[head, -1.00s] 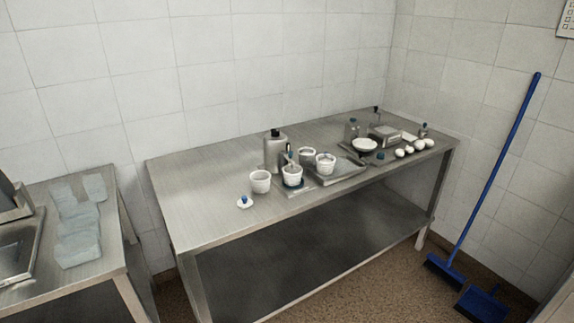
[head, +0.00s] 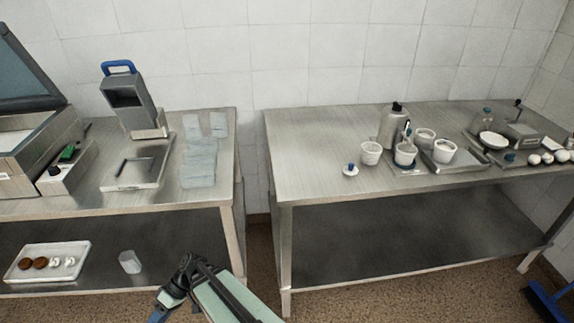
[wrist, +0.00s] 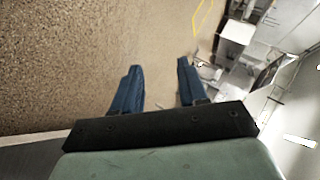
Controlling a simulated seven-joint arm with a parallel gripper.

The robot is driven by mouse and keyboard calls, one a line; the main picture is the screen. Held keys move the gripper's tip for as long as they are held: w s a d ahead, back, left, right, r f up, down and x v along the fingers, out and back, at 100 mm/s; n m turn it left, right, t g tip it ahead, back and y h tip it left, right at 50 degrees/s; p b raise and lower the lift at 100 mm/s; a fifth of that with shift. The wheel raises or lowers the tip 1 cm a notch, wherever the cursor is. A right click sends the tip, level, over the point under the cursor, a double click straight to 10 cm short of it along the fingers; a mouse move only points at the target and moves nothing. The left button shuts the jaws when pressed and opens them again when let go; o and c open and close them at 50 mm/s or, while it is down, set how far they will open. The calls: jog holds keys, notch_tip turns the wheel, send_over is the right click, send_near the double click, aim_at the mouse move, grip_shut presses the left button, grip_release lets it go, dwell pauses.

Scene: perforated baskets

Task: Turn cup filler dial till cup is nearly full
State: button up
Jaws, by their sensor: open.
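On the right steel table in the head view stands a grey metal canister (head: 392,130) with a dark top, probably the cup filler. A white cup (head: 405,156) is right in front of it, with a thin upright part at its rim. Other white cups (head: 371,151) stand beside it, and one (head: 445,152) is on a metal tray. A dial is too small to make out, and so is the level in the cups. My gripper (wrist: 157,70) shows two blue fingers spread apart with nothing between them. It is off the table, low at the front, far from the cups.
A small white piece with a blue knob (head: 351,169) lies left of the cups. The left table (head: 80,208) carries a blue-handled device (head: 125,97) and clear bags (head: 200,160). A floor gap separates the tables. The right table's left end is clear.

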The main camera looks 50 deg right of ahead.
jog(key=w+d+r+n+t+y, duration=0.2)
jog(key=w+d+r, duration=0.2)
jog(key=r, duration=0.5)
jog(key=w+d+r+n+t+y, duration=0.1)
jog(key=w+d+r+n+t, duration=0.2)
jog(key=r, duration=0.7)
jog(key=w+d+r+n+t+y, duration=0.15)
jog(key=w+d+r, duration=0.3)
jog(key=r, duration=0.45)
jog(key=w+d+r+t+h, duration=0.25)
jog(key=d+r, duration=0.35)
jog(key=d, duration=0.5)
jog(key=w+d+r+t+h, duration=0.15)
jog(key=w+d+r, duration=0.35)
jog(key=d, duration=0.6)
jog(key=s+d+m+g+h, duration=0.1)
jog(key=s+d+m+h, duration=0.1)
jog(key=d, duration=0.9)
jog(key=s+d+m+g+h, duration=0.1)
jog(key=s+d+m+h, duration=0.15)
jog(key=d, duration=0.85)
notch_tip(320, 180, up, 15)
jog(key=m+g+h, duration=0.7)
jog(key=m+g, duration=0.2)
jog(key=m, duration=0.3)
send_over(398, 103)
notch_tip(398, 103, down, 13)
jog(key=shift+a+f, duration=0.1)
jog(key=shift+f, duration=0.1)
